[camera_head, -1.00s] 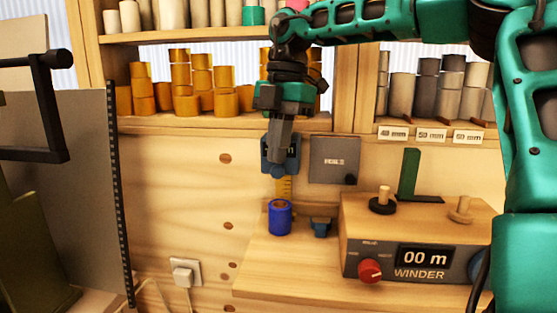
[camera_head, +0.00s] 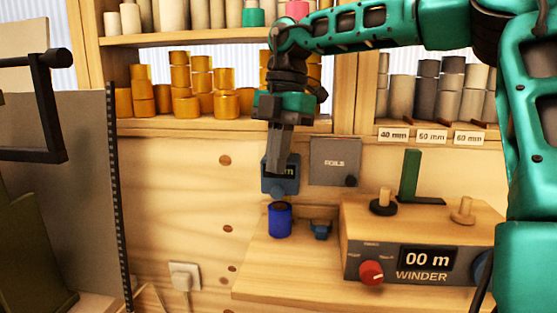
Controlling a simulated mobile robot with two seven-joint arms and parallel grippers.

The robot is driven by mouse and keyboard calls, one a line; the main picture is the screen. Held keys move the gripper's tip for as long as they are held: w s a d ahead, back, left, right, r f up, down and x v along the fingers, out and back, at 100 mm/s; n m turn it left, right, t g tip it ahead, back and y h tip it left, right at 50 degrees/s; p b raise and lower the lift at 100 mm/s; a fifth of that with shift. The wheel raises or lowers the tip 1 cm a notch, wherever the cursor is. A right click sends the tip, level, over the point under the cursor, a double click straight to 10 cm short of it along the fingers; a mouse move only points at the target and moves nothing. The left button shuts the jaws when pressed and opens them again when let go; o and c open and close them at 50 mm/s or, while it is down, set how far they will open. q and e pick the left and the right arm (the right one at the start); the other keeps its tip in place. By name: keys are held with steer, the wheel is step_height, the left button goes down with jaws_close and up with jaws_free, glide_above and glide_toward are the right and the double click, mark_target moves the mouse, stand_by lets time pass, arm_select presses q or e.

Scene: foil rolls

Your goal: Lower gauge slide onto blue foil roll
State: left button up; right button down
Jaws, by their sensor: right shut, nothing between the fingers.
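The gauge slide (camera_head: 282,187) is a blue-grey block with a small dark display, on the wooden back wall. Its lower edge is just above the blue foil roll (camera_head: 279,222), which stands upright on the wooden bench. I cannot tell whether they touch. My right gripper (camera_head: 277,168) comes down from above, shut and empty, its fingertips in front of the slide's upper part and hiding some of the display. Contact between fingertips and slide is not clear. My left gripper is not in view.
The winder (camera_head: 420,240), reading "00 m", stands right on the bench. A small blue part (camera_head: 320,229) lies beside the roll. Shelves above hold orange rolls (camera_head: 187,105) and grey ones. The bench front is clear.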

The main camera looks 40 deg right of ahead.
steer(key=shift+s+a+r, duration=0.65)
steer(key=shift+s+a, duration=0.05)
steer(key=shift+a, duration=0.15)
steer(key=shift+s+a+r, duration=0.65)
steer(key=shift+a, duration=0.2)
